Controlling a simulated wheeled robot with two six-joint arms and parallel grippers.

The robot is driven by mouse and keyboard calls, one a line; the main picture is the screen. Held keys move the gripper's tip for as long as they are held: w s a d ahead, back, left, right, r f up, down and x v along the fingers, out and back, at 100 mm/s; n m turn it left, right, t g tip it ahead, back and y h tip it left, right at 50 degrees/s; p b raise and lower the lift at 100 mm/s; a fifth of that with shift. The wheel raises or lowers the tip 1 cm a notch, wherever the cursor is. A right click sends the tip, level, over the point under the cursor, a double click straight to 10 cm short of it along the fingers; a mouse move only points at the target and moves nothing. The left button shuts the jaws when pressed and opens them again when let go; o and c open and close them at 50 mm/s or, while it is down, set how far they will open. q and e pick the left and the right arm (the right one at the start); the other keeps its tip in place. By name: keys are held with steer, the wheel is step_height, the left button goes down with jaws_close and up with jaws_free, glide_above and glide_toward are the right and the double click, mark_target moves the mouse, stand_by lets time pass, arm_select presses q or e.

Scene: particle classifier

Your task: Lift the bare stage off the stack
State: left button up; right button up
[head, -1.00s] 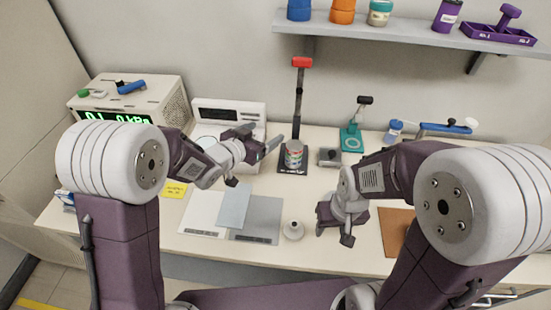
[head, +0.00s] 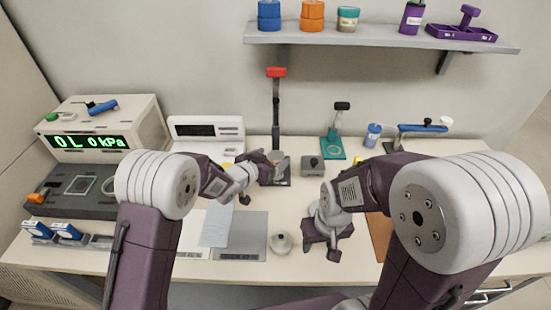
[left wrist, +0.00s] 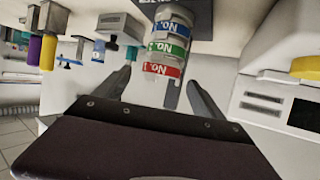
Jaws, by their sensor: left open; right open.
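The stack (left wrist: 167,45) shows in the left wrist view as round stages with blue, green and red "No." labels, upside down in the picture. The red-labelled stage (left wrist: 162,69) is nearest my left gripper (left wrist: 160,82). I cannot make out which stage is bare. My left gripper is open and empty, its fingers pointing toward the red end of the stack. In the head view the left gripper (head: 272,172) covers most of the stack (head: 276,156), on the black base of the red-topped stand (head: 276,100). My right gripper (head: 322,245) is open over the table front.
A small grey block (head: 312,166) and a teal device (head: 333,148) stand right of the stack. A white instrument (head: 207,130) stands behind left. Grey mats (head: 240,228) and a pale round piece (head: 281,243) lie in front. A shelf (head: 380,36) hangs above.

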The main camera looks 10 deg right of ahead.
arm_select(q)
steer(key=shift+w+d+f, duration=0.3)
steer(key=shift+w+d, duration=0.1)
steer(key=shift+w, duration=0.15)
arm_select(e)
steer(key=shift+w, duration=0.1)
arm_select(q)
steer(key=shift+s, duration=0.1)
steer(key=shift+c, duration=0.7)
steer(key=c, duration=1.5)
steer(key=shift+o, duration=0.2)
steer(key=shift+r, duration=0.15)
step_height(320, 180, up, 15)
steer(key=p, duration=0.5)
step_height(320, 180, up, 13)
steer(key=p, duration=0.8)
glide_above(273, 159)
arm_select(e)
step_height(273, 159, up, 13)
